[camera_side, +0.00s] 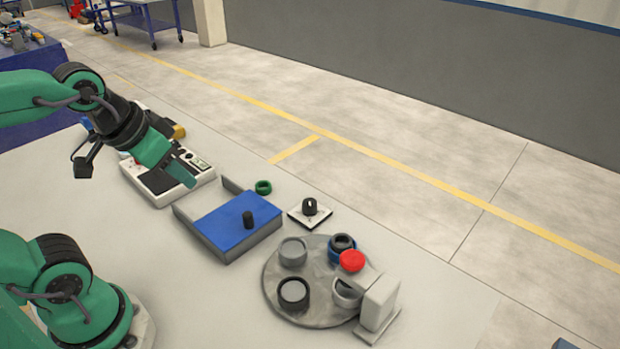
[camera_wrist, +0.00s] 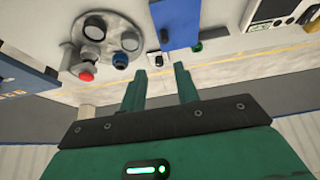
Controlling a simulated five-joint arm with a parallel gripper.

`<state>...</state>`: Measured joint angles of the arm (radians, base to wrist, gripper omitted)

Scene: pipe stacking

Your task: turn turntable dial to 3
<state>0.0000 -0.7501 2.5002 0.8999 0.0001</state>
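The dial (camera_side: 310,206) is a black knob with a light pointer mark on a small white square plate, behind the turntable. I cannot read any numbers on it. In the wrist view the dial (camera_wrist: 153,59) is small, just beyond my fingertips. The round grey turntable (camera_side: 322,315) holds several grey, dark and blue rings; it also shows in the wrist view (camera_wrist: 127,28). My gripper (camera_side: 188,178) is above the white panel device at the left, well away from the dial. In the wrist view my gripper (camera_wrist: 160,69) has its fingers apart with nothing between them.
A blue sliding lid with a black knob (camera_side: 238,222) covers a grey box between my gripper and the dial. A green ring (camera_side: 263,187) lies behind it. The front table area is clear.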

